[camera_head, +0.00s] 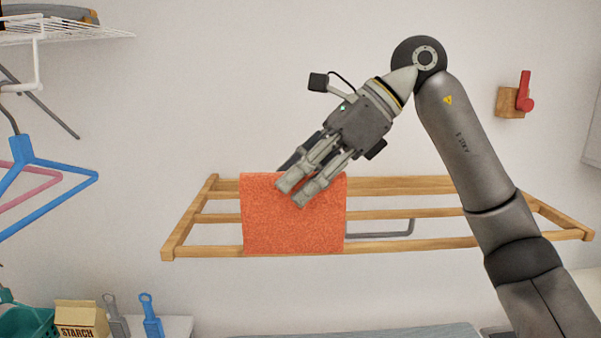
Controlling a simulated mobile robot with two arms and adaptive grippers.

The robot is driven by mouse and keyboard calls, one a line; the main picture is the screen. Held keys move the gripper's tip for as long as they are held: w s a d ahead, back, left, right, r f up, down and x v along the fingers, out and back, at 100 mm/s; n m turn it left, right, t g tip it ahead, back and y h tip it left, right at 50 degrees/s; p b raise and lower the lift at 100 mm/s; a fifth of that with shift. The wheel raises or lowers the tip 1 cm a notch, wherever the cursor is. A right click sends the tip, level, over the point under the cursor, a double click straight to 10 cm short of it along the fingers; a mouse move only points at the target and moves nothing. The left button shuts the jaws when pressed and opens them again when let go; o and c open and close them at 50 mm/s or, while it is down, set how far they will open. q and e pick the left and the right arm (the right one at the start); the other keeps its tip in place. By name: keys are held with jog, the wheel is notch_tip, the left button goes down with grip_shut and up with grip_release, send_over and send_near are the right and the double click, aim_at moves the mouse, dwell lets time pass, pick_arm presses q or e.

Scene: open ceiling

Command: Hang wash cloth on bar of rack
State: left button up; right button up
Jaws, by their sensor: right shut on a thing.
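An orange wash cloth (292,228) lies draped over the left part of a wooden rack (400,248) on the wall. My right gripper (292,192) comes in from the upper right and is shut on the upper part of the cloth. The fingers cover a little of the cloth, so the exact pinch is hidden. My left gripper is not in view.
Blue and pink hangers (62,175) hang at the left below a white wire shelf (70,38). A wooden wall hook with a red part (524,92) is at the upper right. A starch box (80,320) and brushes stand at the lower left.

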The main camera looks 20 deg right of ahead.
aim_at(300, 243)
jog(key=shift+f+b, duration=3.8)
jog(key=shift+f, duration=1.8)
jog(key=o, duration=1.2)
jog(key=shift+c, duration=0.2)
jog(key=v, duration=1.2)
